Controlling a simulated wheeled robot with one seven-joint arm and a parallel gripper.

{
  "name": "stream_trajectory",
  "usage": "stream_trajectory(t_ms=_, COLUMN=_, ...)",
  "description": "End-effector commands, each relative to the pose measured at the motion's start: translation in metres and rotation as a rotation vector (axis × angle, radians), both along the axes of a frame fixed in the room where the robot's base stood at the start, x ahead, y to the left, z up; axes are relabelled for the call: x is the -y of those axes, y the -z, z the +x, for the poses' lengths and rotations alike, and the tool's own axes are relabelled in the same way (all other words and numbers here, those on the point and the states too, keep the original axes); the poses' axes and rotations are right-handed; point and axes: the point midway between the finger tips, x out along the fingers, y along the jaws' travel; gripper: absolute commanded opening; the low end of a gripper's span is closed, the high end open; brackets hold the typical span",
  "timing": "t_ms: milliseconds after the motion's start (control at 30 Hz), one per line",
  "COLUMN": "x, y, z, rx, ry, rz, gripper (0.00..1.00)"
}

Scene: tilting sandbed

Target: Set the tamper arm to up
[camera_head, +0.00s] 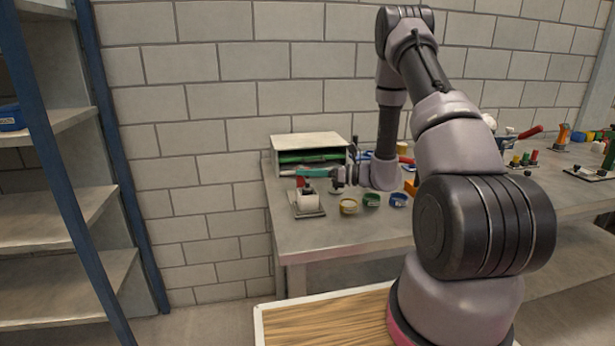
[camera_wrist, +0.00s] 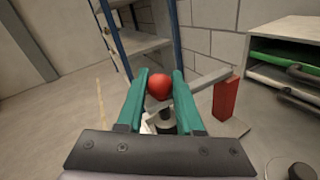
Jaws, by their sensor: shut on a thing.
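The tamper stands on a small grey base plate (camera_head: 308,213) at the table's left end, with a pale body (camera_head: 309,201). In the wrist view a grey bar, seemingly the tamper arm (camera_wrist: 208,79), runs from a red ball knob (camera_wrist: 159,86) toward a red upright block (camera_wrist: 226,98). My gripper (camera_head: 288,172) has teal fingers and reaches in from the right above the tamper. In the wrist view my gripper (camera_wrist: 160,80) is shut on the red knob, one finger on each side. The fingers partly hide the tamper's lower parts. The arm's exact tilt is hard to tell.
A grey open-fronted box (camera_head: 308,140) with green things inside stands behind the tamper. A blue-framed shelf (camera_head: 60,210) is at the left. The table's front left is clear.

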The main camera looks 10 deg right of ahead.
Motion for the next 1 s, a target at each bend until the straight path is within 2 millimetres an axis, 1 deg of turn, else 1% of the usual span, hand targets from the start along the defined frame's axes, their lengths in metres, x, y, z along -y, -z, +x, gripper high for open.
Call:
stream_trajectory(t_ms=33, x=0.001, y=-0.006, z=0.002, rx=-0.024, ry=0.002, rz=-0.004, gripper=0.0)
stream_trajectory(t_ms=267, x=0.001, y=-0.027, z=0.011, rx=-0.218, ry=0.004, rz=-0.004, gripper=0.0)
stream_trajectory(t_ms=467, x=0.001, y=-0.045, z=0.023, rx=-0.406, ry=0.002, rz=-0.004, gripper=0.0)
stream_trajectory(t_ms=700, x=0.001, y=-0.063, z=0.042, rx=-0.634, ry=0.003, rz=-0.004, gripper=0.0)
stream_trajectory(t_ms=1000, x=0.002, y=-0.079, z=0.07, rx=-0.921, ry=0.003, rz=-0.004, gripper=0.0)
